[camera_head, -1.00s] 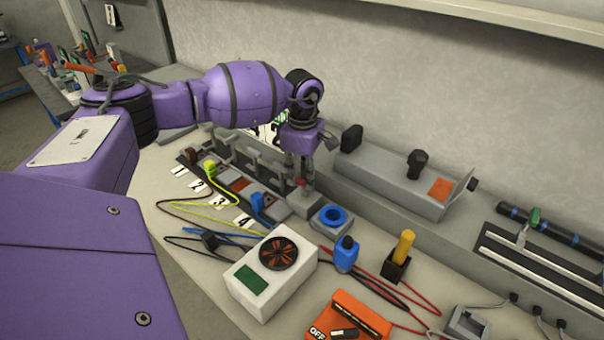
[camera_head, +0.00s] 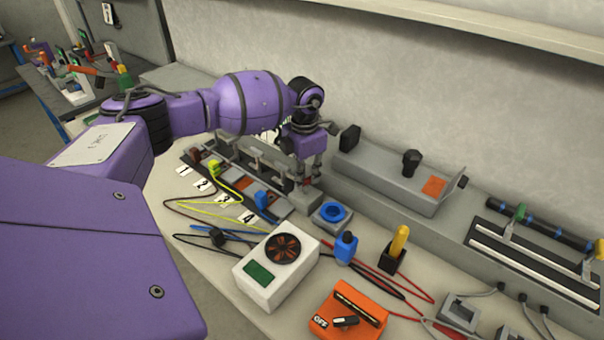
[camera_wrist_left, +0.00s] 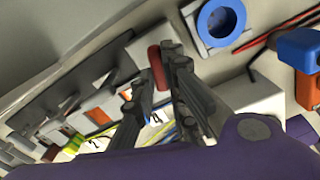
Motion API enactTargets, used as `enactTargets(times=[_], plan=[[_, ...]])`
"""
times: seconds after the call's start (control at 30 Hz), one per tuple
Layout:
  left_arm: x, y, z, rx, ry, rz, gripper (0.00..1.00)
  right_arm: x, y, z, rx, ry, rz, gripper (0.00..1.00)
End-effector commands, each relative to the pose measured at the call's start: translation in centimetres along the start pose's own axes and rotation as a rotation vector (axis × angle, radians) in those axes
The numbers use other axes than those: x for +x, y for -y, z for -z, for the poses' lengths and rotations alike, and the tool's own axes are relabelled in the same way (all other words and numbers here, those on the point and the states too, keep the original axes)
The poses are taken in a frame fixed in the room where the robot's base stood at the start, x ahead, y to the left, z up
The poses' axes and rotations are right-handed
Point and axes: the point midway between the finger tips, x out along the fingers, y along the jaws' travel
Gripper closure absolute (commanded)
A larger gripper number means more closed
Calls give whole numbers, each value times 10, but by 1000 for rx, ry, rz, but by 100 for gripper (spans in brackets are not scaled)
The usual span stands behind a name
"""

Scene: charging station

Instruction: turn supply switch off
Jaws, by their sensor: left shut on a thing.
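My left gripper (camera_head: 308,178) reaches down at the right end of the row of numbered slots. In the left wrist view its fingers (camera_wrist_left: 158,80) are closed around a red, rounded handle-like piece (camera_wrist_left: 156,66). This piece stands at a pale grey block (camera_wrist_left: 118,52). An orange box (camera_head: 350,310) marked OFF, with a black lever, sits at the front, apart from my gripper. Which part is the supply switch is not labelled in view. My right gripper is not in view.
A white box with a fan (camera_head: 262,290), a blue ring socket (camera_head: 332,213), a blue plug (camera_head: 345,248) and a yellow-handled tool (camera_head: 399,240) stand nearby. Wires cross the bench. A grey housing (camera_head: 385,180) lies to the right of my gripper, before the wall.

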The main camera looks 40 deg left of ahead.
Motion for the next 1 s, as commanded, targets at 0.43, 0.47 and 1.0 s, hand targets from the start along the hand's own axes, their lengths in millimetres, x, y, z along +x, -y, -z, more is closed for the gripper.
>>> enactTargets(times=[0.43, 0.47, 1.0], plan=[[-2, 2, -1, -268, 3, 0, 100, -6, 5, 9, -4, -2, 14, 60], [-2, 2, -1, -277, 2, 0, 100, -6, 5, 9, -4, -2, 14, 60], [0, 2, -1, -327, 1, 0, 100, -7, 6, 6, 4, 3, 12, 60]])
